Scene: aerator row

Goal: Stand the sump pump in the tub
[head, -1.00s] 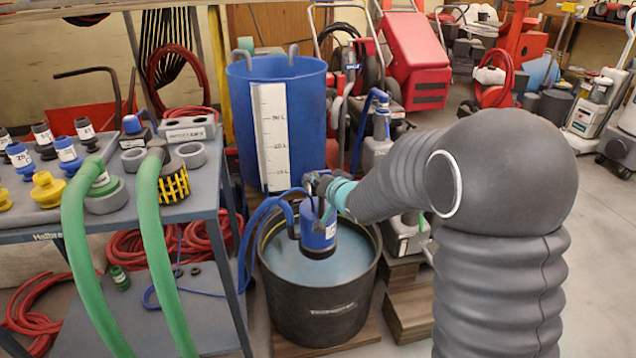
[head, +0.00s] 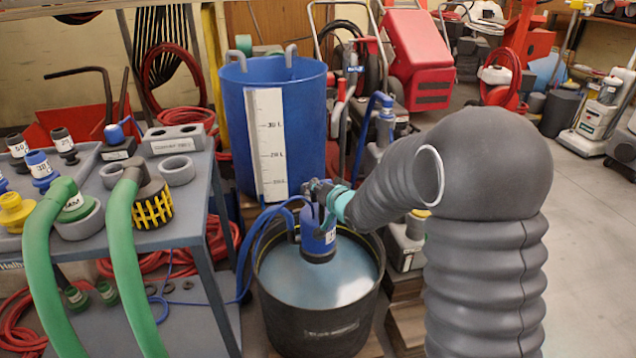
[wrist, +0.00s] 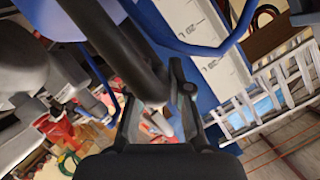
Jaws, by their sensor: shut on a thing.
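The sump pump (head: 318,240) is a blue cylinder with a dark base and a white label. It stands nearly upright within the rim outline of the black round tub (head: 322,330), which holds bluish water. I cannot tell whether its base touches the water or the tub floor. My gripper (head: 322,192) is shut on the top of the pump, where the fingers hide part of it. In the wrist view a dark bar runs between the fingers of my gripper (wrist: 160,112). A blue hose (head: 246,250) loops from the pump over the tub's left side.
A tall blue barrel (head: 228,130) with a white level scale (head: 268,145) stands behind the tub. A grey cart (head: 196,232) with green hoses (head: 122,250) and fittings stands left. Machines crowd the back. Open floor (head: 588,230) lies right.

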